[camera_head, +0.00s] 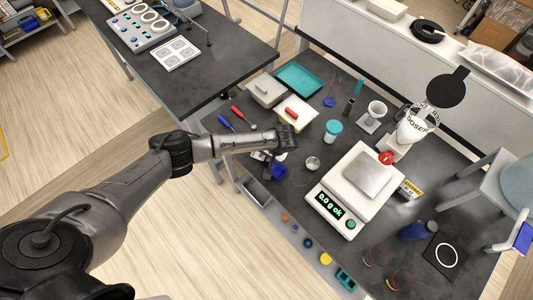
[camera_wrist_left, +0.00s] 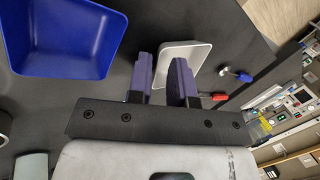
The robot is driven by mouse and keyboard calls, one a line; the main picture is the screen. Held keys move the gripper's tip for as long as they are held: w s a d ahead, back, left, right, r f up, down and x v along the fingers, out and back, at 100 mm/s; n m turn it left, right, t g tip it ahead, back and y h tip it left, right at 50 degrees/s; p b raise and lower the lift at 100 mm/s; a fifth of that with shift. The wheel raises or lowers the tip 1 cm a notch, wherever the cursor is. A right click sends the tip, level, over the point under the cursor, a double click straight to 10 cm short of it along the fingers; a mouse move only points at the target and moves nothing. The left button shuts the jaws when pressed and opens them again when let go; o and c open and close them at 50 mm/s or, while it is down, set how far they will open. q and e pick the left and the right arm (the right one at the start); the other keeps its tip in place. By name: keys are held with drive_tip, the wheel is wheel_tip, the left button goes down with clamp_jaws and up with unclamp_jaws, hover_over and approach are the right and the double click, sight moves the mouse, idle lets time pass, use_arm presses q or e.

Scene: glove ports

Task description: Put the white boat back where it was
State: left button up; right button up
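The white boat (camera_wrist_left: 178,52), a shallow white tray, shows just past and between the purple fingers of my left gripper (camera_wrist_left: 162,82) in the left wrist view. The right-hand finger covers part of it. The fingers stand apart with a clear gap; I see no firm grip on the boat. In the head view my left gripper (camera_head: 286,146) hangs low over the left part of the dark bench, and its fingertips and the boat are hard to make out there. My right gripper is not in view.
A blue bin (camera_wrist_left: 65,40) stands left of the fingers; blue and red-handled tools (camera_wrist_left: 236,75) lie to the right. A white scale (camera_head: 343,205) reading 0.0 g has an empty pan (camera_head: 368,175). A teal tray (camera_head: 300,78), cups and bottles stand on the bench.

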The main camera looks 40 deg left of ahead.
use_arm(q)
drive_tip(key=shift+d+f, duration=0.1)
drive_tip(key=v, duration=1.2)
drive_tip(key=s+d+f+m+h, duration=0.1)
drive_tip(key=s+d, duration=0.1)
drive_tip(key=s+d+f+m+h, duration=0.1)
drive_tip(key=s+d+f, duration=0.1)
drive_tip(key=s+d, duration=0.1)
drive_tip(key=s+d+f+m+t, duration=0.1)
drive_tip(key=s+d, duration=0.1)
drive_tip(key=shift+s+d+f+h+p, duration=0.3)
drive_tip(key=shift+s+f+h+p, duration=0.05)
drive_tip(key=shift+s+h, duration=0.05)
drive_tip(key=s+d+m+t+h, duration=0.2)
drive_tip(key=s+h, duration=0.1)
drive_tip(key=s, duration=1.1)
drive_tip(key=s+a+r+t+y, duration=0.1)
drive_tip(key=s+a+r, duration=0.1)
drive_tip(key=s+a, duration=0.5)
drive_tip(key=shift+s+r+t, duration=0.25)
drive_tip(key=shift+s+t, duration=0.15)
drive_tip(key=shift+s, duration=0.6)
